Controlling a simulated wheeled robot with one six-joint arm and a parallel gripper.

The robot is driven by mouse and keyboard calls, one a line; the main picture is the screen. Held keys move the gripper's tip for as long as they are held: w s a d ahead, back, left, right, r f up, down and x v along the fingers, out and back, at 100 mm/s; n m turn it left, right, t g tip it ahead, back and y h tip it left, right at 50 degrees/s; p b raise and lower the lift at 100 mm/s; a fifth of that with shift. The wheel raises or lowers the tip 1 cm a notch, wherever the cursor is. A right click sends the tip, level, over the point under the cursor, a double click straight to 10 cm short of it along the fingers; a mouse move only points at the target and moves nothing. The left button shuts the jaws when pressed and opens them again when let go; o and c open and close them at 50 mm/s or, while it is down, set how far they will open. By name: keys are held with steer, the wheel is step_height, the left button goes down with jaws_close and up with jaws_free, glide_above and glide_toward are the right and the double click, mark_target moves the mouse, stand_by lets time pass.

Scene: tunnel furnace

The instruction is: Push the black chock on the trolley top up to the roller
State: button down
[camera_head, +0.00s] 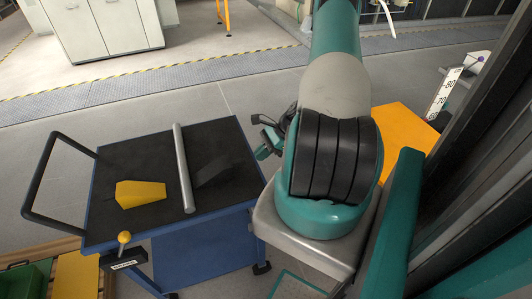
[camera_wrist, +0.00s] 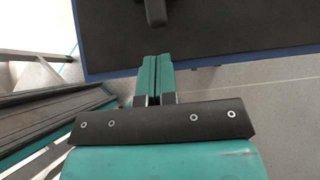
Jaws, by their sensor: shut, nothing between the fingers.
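The black chock (camera_head: 213,171) lies on the black trolley top (camera_head: 215,132), on the right side of the grey roller (camera_head: 184,168). Its left end is close to the roller; dark on dark, I cannot tell whether they touch. Part of the chock (camera_wrist: 155,10) shows at the top edge of the wrist view, the rest cut off. My gripper (camera_head: 269,142) is beyond the trolley's right edge, apart from the chock. In the wrist view my gripper (camera_wrist: 152,68) has its teal fingers together, empty, pointing towards the chock across the trolley's blue edge (camera_wrist: 220,57).
A yellow wedge (camera_head: 140,194) lies on the trolley top left of the roller. A black push handle (camera_head: 38,180) stands out at the trolley's left. A yellow-knobbed lever (camera_head: 124,238) is at its front. An orange surface (camera_head: 405,128) lies behind my arm. Floor behind the trolley is clear.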

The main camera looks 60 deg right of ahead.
steer(key=d+f+b+v, duration=0.1)
steer(key=b+v, duration=0.1)
steer(key=v, duration=0.9)
steer(key=w+a+r+n+g, duration=0.2)
steer(key=w+a+r+n, duration=0.3)
steer(key=a, duration=0.3)
steer(key=w+a+r+n+g, duration=0.1)
steer(key=w+a+r+n, duration=0.2)
steer(key=a+r+n, duration=0.4)
steer(key=w+a+r+n+g, duration=0.2)
steer(key=w+a+r+n, duration=0.25)
steer(key=a, duration=0.35)
steer(key=s+a+r+n+h, duration=0.1)
steer(key=s+a+r+n, duration=0.4)
steer(key=a, duration=0.6)
steer(key=s+a+r+n+h, duration=0.1)
steer(key=s+a+r+n, duration=0.4)
steer(key=s+a+n, duration=0.5)
steer(key=shift+s+a+n+g+h, duration=0.3)
steer(key=shift+s+a+n+g, duration=0.15)
steer(key=shift+n, duration=0.3)
steer(key=shift+w, duration=0.1)
